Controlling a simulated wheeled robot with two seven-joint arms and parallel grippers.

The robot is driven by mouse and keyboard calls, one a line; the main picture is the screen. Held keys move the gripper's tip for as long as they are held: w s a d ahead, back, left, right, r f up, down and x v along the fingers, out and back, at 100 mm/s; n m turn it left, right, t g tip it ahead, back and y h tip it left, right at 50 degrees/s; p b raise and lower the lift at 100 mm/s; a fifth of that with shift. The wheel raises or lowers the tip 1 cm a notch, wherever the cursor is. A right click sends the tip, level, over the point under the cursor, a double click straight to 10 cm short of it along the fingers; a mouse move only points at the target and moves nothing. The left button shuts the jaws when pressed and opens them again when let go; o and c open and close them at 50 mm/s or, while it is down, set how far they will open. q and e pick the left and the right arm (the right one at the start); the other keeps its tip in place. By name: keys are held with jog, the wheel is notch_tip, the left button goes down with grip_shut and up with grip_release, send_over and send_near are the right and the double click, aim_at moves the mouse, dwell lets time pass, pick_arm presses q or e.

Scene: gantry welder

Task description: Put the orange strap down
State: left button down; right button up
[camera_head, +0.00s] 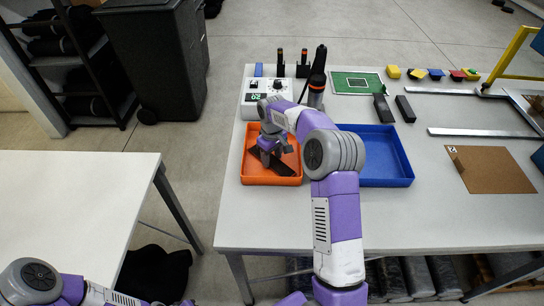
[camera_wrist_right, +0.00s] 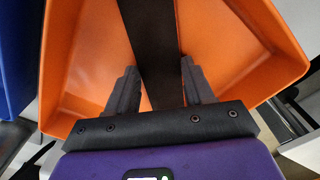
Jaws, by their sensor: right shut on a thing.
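My right gripper (camera_head: 271,153) is down inside the orange tray (camera_head: 249,172) on the right-hand table. In the right wrist view the fingers (camera_wrist_right: 159,75) stand on either side of a dark flat strip (camera_wrist_right: 155,40), shut on it. The strip (camera_head: 279,168) looks black-brown, not orange, and slants across the tray. Whether it touches the tray floor I cannot tell. No orange strap shows apart from the orange tray (camera_wrist_right: 95,65). My left gripper is out of view; only part of that arm shows at bottom left.
A blue tray (camera_head: 398,172) stands right of the orange one. Behind are a white device (camera_head: 252,112) with a green display, a green board (camera_head: 357,83), dark blocks (camera_head: 405,108) and metal bars (camera_head: 480,132). A brown sheet (camera_head: 492,170) lies right. The left table (camera_head: 75,205) is bare.

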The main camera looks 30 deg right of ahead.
aim_at(272, 161)
jog(key=shift+f, duration=0.2)
jog(key=o, duration=1.1)
jog(key=shift+r, duration=0.15)
notch_tip(272, 161, up, 12)
jog(key=p, duration=0.2)
jog(key=shift+p, duration=0.3)
jog(key=shift+r, duration=0.1)
